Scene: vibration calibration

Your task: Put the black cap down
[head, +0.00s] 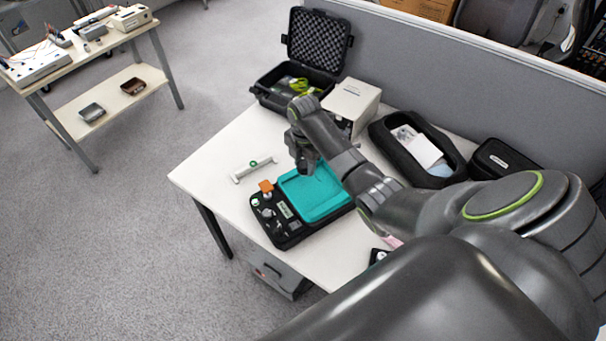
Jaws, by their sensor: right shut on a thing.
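My right gripper (306,168) is over the far edge of a teal panel (318,195) on the white table. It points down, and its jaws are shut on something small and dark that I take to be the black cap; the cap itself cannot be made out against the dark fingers. The teal panel belongs to a black device case (291,238) with knobs and a small display. My left gripper is not in view.
A white handle-like bar (241,176) lies left of the gripper. An open black case (281,95), a white box (352,98) and a black pouch (382,140) stand behind. The table's left part (205,170) is clear.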

